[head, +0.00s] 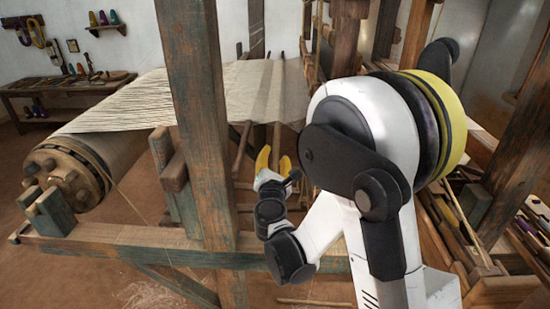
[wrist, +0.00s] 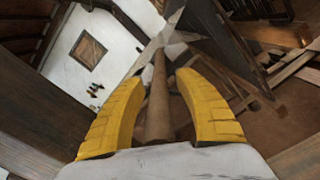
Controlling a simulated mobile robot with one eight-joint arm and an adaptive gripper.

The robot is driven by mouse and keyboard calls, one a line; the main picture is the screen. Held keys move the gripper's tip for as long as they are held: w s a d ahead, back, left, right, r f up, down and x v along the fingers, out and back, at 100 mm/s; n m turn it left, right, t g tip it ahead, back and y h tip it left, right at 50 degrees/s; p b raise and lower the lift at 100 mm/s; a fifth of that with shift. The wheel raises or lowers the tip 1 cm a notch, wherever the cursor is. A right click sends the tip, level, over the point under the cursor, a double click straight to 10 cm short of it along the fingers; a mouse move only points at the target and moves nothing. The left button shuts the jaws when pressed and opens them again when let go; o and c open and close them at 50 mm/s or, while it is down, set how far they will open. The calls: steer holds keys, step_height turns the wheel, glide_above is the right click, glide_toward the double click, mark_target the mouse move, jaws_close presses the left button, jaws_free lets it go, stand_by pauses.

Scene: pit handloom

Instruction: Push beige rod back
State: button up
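A tan-brown rod (wrist: 158,110) shows end-on in the wrist view, running between my two yellow fingers. It looks like the beige rod, though its colour is darkish there. My gripper (head: 273,162) is in the middle of the head view, just below the edge of the stretched cream cloth. In the wrist view my gripper (wrist: 160,80) is open, with a finger on each side of the rod and small gaps beside it. Whether the rod's near end touches my palm is hidden. In the head view I cannot tell this rod from the other bars under the cloth.
A thick wooden post (head: 205,130) stands left of my gripper. A long frame beam (head: 130,240) crosses low in front. The cloth roller (head: 85,165) is at left. Cream warp cloth (head: 240,90) spans above. A tool bench (head: 65,85) stands at the far left wall.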

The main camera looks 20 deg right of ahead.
jaws_close()
steer(key=a, duration=0.1)
steer(key=w+a, duration=0.1)
steer(key=a, duration=0.1)
steer(key=shift+o, duration=0.8)
jaws_free()
steer(key=v, duration=1.2)
